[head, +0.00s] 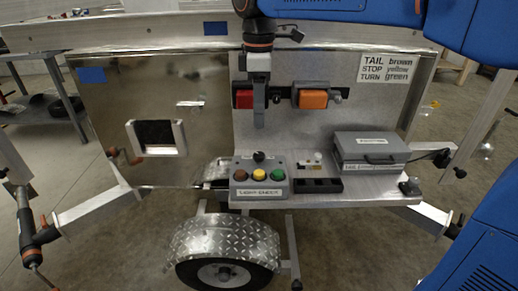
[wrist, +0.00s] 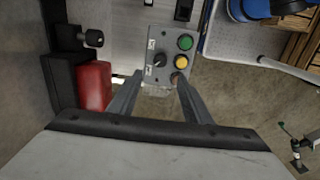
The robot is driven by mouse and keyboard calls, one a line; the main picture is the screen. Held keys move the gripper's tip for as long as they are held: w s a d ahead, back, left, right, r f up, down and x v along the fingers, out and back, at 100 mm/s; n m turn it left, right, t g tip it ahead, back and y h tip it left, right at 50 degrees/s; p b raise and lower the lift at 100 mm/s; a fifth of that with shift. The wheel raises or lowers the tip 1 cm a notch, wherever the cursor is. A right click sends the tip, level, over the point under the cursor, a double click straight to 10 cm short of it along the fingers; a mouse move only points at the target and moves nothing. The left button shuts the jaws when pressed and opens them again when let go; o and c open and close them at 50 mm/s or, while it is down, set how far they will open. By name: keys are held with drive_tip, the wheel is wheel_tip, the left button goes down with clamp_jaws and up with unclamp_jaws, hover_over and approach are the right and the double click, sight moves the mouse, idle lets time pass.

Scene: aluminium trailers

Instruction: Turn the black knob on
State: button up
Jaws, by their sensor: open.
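The black knob (head: 259,157) sits at the top centre of a grey control box (head: 260,189), above brown, yellow and green buttons. In the wrist view the knob (wrist: 160,60) lies on the box face, a little beyond the fingertips and between their lines. The knob's exact pointing direction is too small to tell. My gripper (wrist: 160,76) is open and empty, its two fingers apart. In the head view my gripper (head: 259,122) points down above the box, in front of the upright panel and apart from the knob.
A grey case (head: 369,148) stands right on the shelf, with a black switch block (head: 318,185) beside the box. A wheel fender (head: 222,241) is below.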

sight(259, 154)
wheel_tip(259, 154, down, 12)
drive_tip(key=shift+f, duration=0.1)
idle(0.4)
drive_tip(key=shift+c, duration=0.7)
drive_tip(key=c, duration=0.9)
